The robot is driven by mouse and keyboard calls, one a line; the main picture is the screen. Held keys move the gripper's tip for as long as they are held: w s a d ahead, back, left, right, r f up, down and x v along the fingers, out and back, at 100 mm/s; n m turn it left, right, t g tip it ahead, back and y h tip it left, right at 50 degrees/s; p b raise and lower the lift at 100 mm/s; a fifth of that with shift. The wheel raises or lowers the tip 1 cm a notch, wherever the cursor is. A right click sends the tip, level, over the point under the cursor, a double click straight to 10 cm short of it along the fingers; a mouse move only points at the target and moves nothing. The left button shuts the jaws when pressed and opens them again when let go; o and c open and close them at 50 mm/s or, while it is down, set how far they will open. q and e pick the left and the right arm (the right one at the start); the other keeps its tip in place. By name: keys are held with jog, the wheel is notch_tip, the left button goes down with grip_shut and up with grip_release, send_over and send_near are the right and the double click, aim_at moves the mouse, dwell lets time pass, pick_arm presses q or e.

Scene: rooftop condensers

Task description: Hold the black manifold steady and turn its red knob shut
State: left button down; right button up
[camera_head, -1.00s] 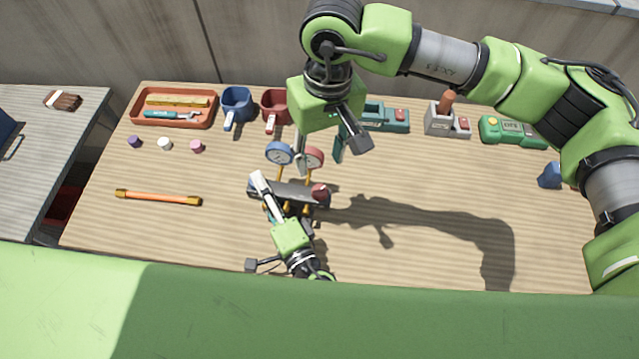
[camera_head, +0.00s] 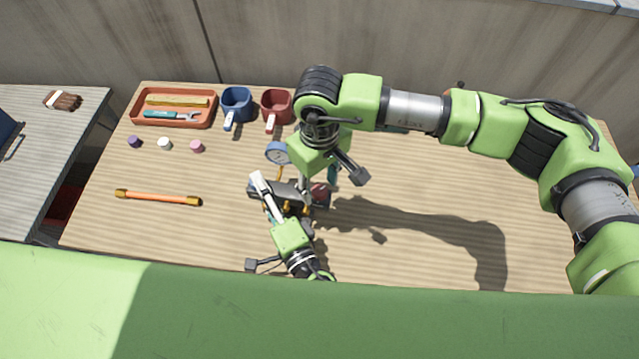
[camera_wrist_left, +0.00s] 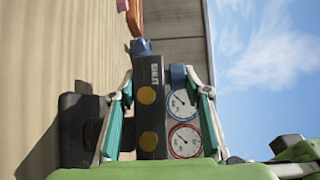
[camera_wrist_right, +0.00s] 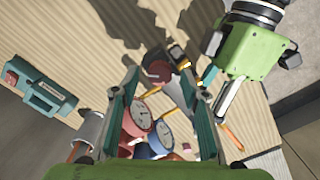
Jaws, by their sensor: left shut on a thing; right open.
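The black manifold (camera_head: 290,190) lies on the wooden table with a blue-rimmed gauge (camera_head: 278,152) behind it. Its two gauges and yellow fittings show in the left wrist view (camera_wrist_left: 150,115). My left gripper (camera_head: 277,196) is shut on the manifold's body, one finger on each side in the left wrist view. The red knob (camera_head: 320,195) is at the manifold's right end, partly covered by my right gripper (camera_head: 318,184). That gripper is open above it. In the right wrist view the knob (camera_wrist_right: 158,70) appears between the open fingers; contact cannot be told.
An orange rod (camera_head: 158,198) lies left of the manifold. Small caps, a red tray (camera_head: 212,120), a blue cup (camera_head: 236,100) and a red cup (camera_head: 277,104) stand farther back. My right arm hides much of the back right. The table's front right is clear.

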jog(key=shift+f, duration=0.45)
jog(key=shift+c, duration=0.4)
jog(key=c, duration=1)
jog(key=shift+c, duration=0.2)
